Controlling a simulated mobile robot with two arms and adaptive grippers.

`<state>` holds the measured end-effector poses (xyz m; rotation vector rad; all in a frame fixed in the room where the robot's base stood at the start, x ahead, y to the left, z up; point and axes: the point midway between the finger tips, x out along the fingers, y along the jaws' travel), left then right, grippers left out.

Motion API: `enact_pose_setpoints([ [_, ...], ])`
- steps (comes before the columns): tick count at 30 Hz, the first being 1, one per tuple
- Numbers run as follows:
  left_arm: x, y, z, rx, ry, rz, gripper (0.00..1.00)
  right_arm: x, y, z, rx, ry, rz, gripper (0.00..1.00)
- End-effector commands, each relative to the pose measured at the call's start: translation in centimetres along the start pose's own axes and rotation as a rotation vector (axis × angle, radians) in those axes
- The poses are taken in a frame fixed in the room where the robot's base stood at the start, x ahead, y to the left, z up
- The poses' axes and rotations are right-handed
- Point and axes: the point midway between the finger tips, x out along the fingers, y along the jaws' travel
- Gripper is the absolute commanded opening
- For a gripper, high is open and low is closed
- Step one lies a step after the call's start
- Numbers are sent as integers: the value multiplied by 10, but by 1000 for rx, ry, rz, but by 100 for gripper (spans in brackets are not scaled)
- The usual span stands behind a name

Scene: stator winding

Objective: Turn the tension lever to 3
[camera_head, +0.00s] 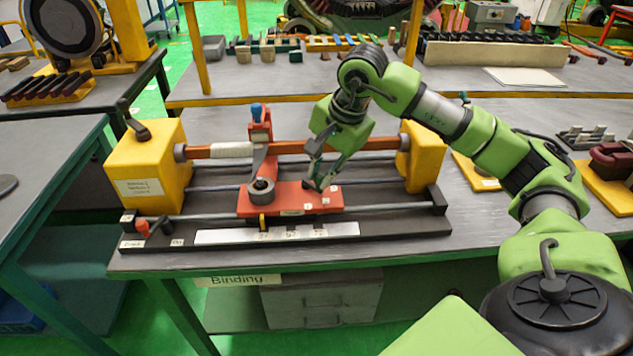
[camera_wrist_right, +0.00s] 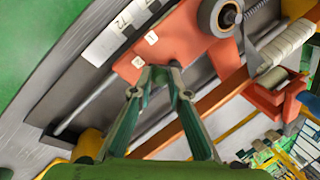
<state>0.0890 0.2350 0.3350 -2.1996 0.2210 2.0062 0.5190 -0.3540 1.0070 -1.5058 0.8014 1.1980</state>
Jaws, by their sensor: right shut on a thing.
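The orange carriage (camera_head: 280,200) sits on the rails of the winding machine. Small white number tags lie on its right part, and tags reading 1 and 2 show on the carriage (camera_wrist_right: 185,50) in the right wrist view. My right gripper (camera_head: 319,184) reaches down onto this part, its fingertips at the small dark tension lever. In the right wrist view the green fingers of my right gripper (camera_wrist_right: 162,72) come together at the carriage surface. They are shut on the lever, which is mostly hidden, so its exact setting cannot be read. My left gripper is out of view.
A round spool or pulley (camera_head: 261,190) stands on the carriage's left part. An orange bar with a pale winding (camera_head: 232,150) runs behind, between yellow end blocks (camera_head: 146,170). A red-tipped crank (camera_head: 143,227) is at the front left. The bench to the right (camera_head: 480,225) has free room.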

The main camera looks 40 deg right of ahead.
Motion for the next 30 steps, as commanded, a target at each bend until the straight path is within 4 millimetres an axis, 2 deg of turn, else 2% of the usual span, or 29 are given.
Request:
enact_pose_setpoints([
  [7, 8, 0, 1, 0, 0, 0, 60, 0, 0, -12, -218, -70, -2, 0],
  [18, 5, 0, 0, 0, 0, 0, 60, -1, -4, -26, -511, -161, -1, 0],
  [30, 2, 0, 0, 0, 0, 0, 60, 1, -8, -33, -675, -210, 0, 0],
])
